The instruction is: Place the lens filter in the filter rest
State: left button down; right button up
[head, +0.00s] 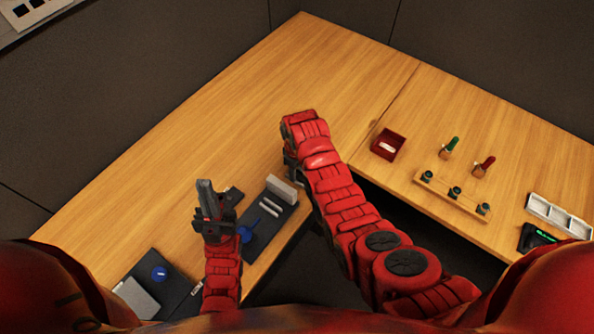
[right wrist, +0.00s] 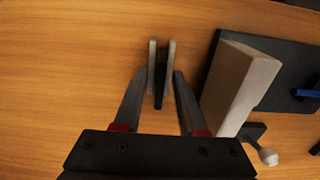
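In the right wrist view, my right gripper (right wrist: 159,75) has its two grey fingers apart. Between them stand two thin pale plates (right wrist: 152,62) with a narrow dark piece (right wrist: 161,92) in the slot. This may be the filter rest with the lens filter edge-on in it, but I cannot tell for certain. Small gaps show between the fingers and the plates. In the head view, my right arm hides this spot and most of the right gripper. My left gripper (head: 207,200) is over the near part of the wooden desk, left of the dark panel; whether its fingers meet is unclear.
A dark panel with a grey block (right wrist: 240,85) stands close right of the right gripper. A panel with a blue ball (head: 159,272) lies at near left. A red box (head: 388,144) and wooden rack (head: 452,197) are right.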

jog(key=shift+r, duration=0.1)
jog(key=shift+r, duration=0.3)
notch_tip(320, 180, up, 5)
jog(key=shift+w+r+b, duration=0.1)
jog(key=shift+b, duration=1.1)
notch_tip(320, 180, up, 6)
jog(key=p, duration=0.6)
jog(key=shift+r, duration=0.2)
